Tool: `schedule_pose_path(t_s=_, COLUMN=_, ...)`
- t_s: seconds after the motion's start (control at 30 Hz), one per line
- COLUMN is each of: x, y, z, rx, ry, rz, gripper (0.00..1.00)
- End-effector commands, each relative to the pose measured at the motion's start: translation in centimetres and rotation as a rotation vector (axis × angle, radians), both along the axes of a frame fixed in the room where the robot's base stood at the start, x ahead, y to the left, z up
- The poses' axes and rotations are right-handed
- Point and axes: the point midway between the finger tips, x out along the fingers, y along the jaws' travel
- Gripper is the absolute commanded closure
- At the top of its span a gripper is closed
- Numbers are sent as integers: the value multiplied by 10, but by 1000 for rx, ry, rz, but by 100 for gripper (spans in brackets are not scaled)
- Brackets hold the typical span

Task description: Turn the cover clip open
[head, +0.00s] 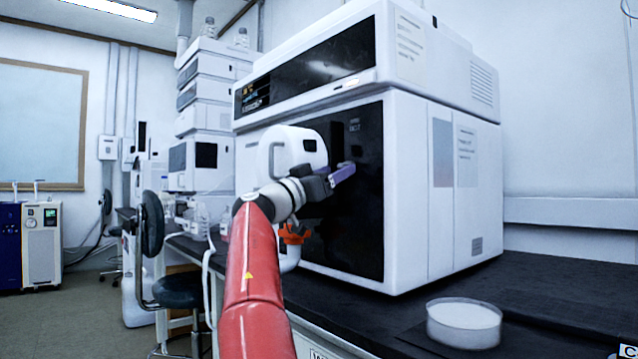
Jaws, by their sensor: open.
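My red arm reaches up to the front of a large white instrument (432,190). My gripper (343,173) is at the instrument's black front panel (358,235), right of a rounded white housing (309,146). A purple-blue finger shows, pointing right and slightly up. A small light-grey piece (348,164) shows right at the fingertips; it may be the cover clip, but I cannot tell for sure. The gripper is open. The gap between the fingers, and whether they touch anything, is hidden at this angle.
A round clear-sided dish (464,324) stands on the dark bench (545,296) at the front right. Orange parts (294,236) show below the gripper, beside my arm. A dark stool (180,291) and a stack of white modules (205,110) are at left.

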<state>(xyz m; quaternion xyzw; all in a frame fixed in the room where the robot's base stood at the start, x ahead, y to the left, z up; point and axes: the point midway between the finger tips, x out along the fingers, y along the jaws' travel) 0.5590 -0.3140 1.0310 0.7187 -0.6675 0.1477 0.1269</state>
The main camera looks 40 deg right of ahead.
Motion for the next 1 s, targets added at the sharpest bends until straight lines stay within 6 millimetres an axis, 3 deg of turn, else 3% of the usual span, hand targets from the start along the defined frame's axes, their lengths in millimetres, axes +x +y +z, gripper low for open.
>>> schedule_pose_path(t_s=0.1, x=0, y=18, z=-8, rx=2, ry=1, rz=6, gripper=38)
schedule_pose_path(t_s=0.33, x=-1, y=39, z=-16, rx=2, ry=0, rz=4, gripper=38)
schedule_pose_path(t_s=1.0, x=-2, y=43, z=-18, rx=0, ry=0, rz=2, gripper=38)
